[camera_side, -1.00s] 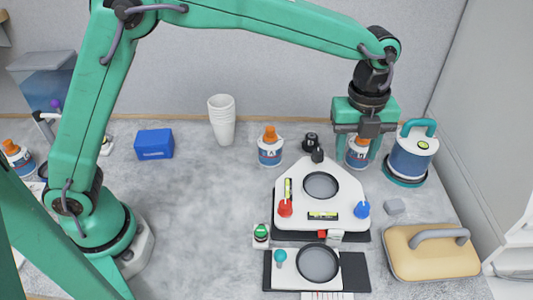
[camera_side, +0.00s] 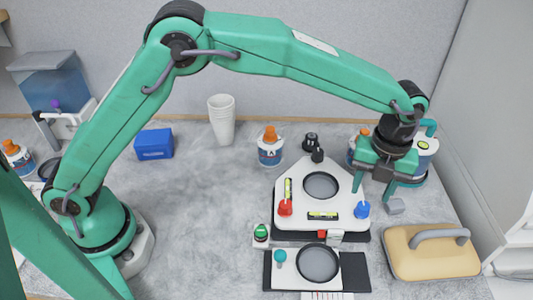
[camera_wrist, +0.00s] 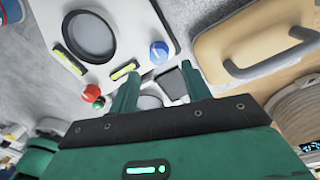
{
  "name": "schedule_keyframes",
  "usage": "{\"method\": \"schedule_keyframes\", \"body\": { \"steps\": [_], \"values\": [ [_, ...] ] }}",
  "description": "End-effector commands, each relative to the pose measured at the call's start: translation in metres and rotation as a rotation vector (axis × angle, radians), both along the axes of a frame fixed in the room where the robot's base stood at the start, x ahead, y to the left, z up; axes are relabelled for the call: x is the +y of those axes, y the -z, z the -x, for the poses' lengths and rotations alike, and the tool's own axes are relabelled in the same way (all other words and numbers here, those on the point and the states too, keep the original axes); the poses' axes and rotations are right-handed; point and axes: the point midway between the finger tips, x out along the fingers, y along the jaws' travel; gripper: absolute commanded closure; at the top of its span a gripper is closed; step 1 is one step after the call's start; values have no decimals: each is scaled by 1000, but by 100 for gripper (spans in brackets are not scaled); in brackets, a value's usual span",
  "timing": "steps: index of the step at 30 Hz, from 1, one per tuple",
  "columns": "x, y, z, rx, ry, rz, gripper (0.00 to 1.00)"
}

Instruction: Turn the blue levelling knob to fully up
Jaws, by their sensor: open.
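The blue levelling knob (camera_side: 362,210) sits at the right front corner of the white levelling plate (camera_side: 290,216). It also shows in the wrist view (camera_wrist: 159,53), beyond my fingertips. My gripper (camera_side: 374,198) is open and empty, above and just behind the blue knob in the side view; its fingers (camera_wrist: 160,83) point toward the knob's area. They look apart from the knob. The red knob (camera_side: 285,208) is at the left front corner and a black knob (camera_side: 317,156) at the back. Two yellow-green spirit levels (camera_side: 323,216) lie on the plate.
A tan block with a grey handle (camera_side: 432,252) lies at the front right. A lower plate with a round window (camera_side: 318,263) is in front. An orange-capped bottle (camera_side: 270,148) stands behind.

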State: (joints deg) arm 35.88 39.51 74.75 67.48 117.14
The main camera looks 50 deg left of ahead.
Motion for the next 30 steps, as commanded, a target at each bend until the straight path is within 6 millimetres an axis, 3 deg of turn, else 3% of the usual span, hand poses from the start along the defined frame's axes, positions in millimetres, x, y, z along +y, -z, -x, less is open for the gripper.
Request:
{"method": "schedule_keyframes", "body": {
  "steps": [12,25,30],
  "values": [
    [2,47,1,1,-1,0,52],
    [2,54,1,0,-1,0,52],
    [2,54,1,0,-1,0,85]
  ]
}}
